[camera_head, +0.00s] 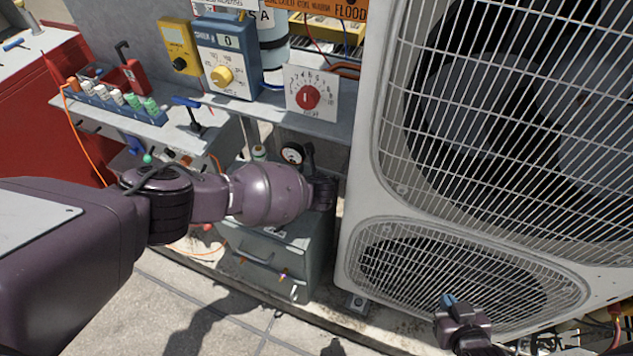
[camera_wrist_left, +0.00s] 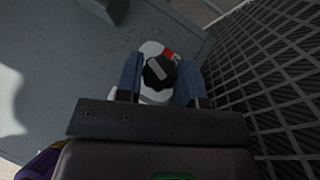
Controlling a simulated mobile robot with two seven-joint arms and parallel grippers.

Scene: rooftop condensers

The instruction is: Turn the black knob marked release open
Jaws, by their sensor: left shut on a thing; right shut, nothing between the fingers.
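In the left wrist view a round black knob (camera_wrist_left: 157,70) with a pale bar across it sits on a white mount with a red mark. The blue fingers of my left gripper (camera_wrist_left: 159,80) stand on either side of the knob, shut on it. Any lettering by the knob is too small to read. In the head view my left arm reaches in from the left to beside the large condenser, and its own links hide the fingertips and the knob. My right gripper (camera_head: 449,300) is shut and empty in front of the condenser's lower grille, well away from the knob.
The tall condenser (camera_head: 362,170) with wire grilles stands close on the right. A shelf holds a blue meter (camera_head: 228,55), a yellow meter (camera_head: 180,45) and a rack of small bottles (camera_head: 117,100). A red dial (camera_head: 309,97) on a white plate and a grey drawer unit (camera_head: 265,255) are near my left arm.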

